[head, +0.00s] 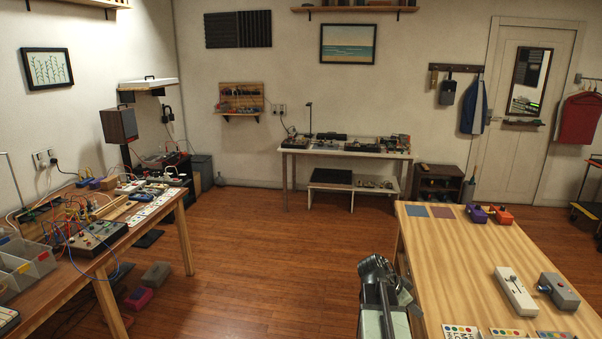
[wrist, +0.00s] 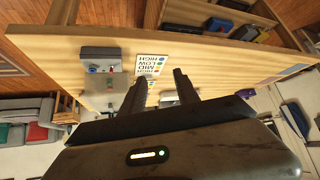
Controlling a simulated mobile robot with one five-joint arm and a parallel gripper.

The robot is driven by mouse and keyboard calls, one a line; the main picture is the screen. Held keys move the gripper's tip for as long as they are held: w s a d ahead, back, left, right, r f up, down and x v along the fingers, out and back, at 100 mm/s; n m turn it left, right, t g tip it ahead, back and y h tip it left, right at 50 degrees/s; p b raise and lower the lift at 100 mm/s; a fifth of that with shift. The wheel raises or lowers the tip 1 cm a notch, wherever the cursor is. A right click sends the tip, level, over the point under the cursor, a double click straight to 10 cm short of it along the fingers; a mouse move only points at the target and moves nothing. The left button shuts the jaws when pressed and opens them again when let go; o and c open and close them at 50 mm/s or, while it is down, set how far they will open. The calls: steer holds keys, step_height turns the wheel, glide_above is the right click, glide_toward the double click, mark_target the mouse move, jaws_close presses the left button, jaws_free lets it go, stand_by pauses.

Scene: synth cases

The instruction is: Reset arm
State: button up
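My gripper (wrist: 159,76) shows in the wrist view with its two dark fingers well apart. I see nothing held between them. Behind the fingers, in that tilted view, are the wooden table and a printed card (wrist: 152,64) lying on it. In the head view my arm (head: 384,285) is folded up close to my body, beside the left edge of the wooden table (head: 450,265). The fingers cannot be made out in the head view.
On the table are a light grey box (head: 515,291), a darker grey box (head: 559,291), several printed cards (head: 506,333), and purple (head: 477,214) and orange (head: 501,216) blocks. A cluttered workbench (head: 125,215) stands left. The wooden floor (head: 255,250) between is clear.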

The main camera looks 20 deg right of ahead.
steer(key=w+a+f+n+t+y, duration=0.15)
steer(key=w+a+n, duration=0.3)
steer(key=a, duration=0.95)
steer(key=w+a+f+n+t+y, duration=0.15)
steer(key=w+a+n, duration=0.3)
steer(key=a, duration=1.05)
steer(key=s+a+f+n+g+y, duration=0.1)
steer(key=s+a+n+y, duration=0.1)
steer(key=a+n, duration=0.3)
steer(key=s+a+f+n+g+y, duration=0.1)
steer(key=a+n, duration=0.4)
steer(key=a, duration=0.5)
steer(key=shift+s+a+f+n+y, duration=0.25)
steer(key=shift+s+y, duration=0.45)
steer(key=shift+y, duration=0.4)
steer(key=shift+d, duration=0.1)
